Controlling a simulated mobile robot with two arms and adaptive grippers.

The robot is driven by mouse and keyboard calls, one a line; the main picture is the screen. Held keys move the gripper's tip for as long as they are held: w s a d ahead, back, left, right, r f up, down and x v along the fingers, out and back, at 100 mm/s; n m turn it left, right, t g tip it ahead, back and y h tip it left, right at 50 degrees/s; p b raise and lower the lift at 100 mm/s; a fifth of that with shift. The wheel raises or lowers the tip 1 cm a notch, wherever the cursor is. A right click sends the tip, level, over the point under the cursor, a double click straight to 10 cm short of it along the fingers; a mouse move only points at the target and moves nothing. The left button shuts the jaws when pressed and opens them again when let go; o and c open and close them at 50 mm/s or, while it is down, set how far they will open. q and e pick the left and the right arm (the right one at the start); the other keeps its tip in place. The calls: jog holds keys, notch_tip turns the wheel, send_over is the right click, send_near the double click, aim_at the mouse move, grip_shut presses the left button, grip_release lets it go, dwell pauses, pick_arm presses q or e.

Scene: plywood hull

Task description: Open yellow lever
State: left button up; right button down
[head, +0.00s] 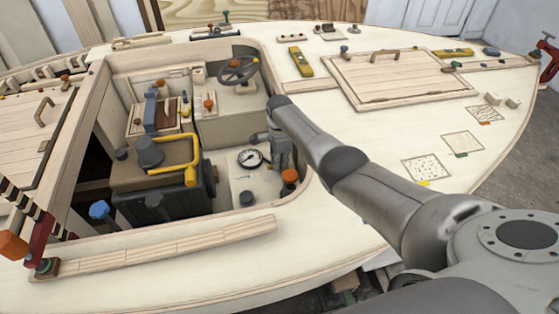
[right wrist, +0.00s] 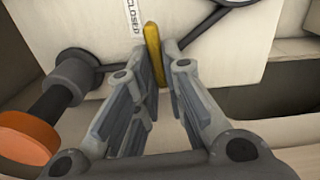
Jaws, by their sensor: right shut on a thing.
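The yellow lever (right wrist: 153,50) shows in the right wrist view as a narrow upright bar against a pale panel. A label reading CLOSED (right wrist: 134,17) is beside its upper end. My right gripper (right wrist: 156,62) is shut on the lever, with one finger on each side of it. In the head view my right gripper (head: 281,158) is down in the cockpit, right of a round gauge, and the lever cannot be made out there. My left gripper is not in view.
An orange knob on a black stem (right wrist: 30,135) is left of my right gripper in the wrist view. It also shows in the head view (head: 289,176). The gauge (head: 250,158), a steering wheel (head: 238,70) and an engine with a yellow handle (head: 185,150) are nearby.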

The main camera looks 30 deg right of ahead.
jog(key=n+p, duration=0.1)
jog(key=n, duration=0.3)
jog(key=shift+s, duration=0.15)
jog(key=n+p, duration=0.1)
jog(key=n, duration=0.3)
jog(key=shift+s+n, duration=0.1)
jog(key=shift+n, duration=0.3)
jog(key=n, duration=0.4)
jog(key=shift+s+d, duration=0.1)
jog(key=shift+d, duration=0.05)
jog(key=shift+d+n, duration=0.15)
jog(key=shift+n, duration=1.95)
jog(key=c, duration=1.5)
grip_release()
jog(key=shift+r, duration=0.15)
notch_tip(320, 180, up, 12)
jog(key=shift+f, duration=0.15)
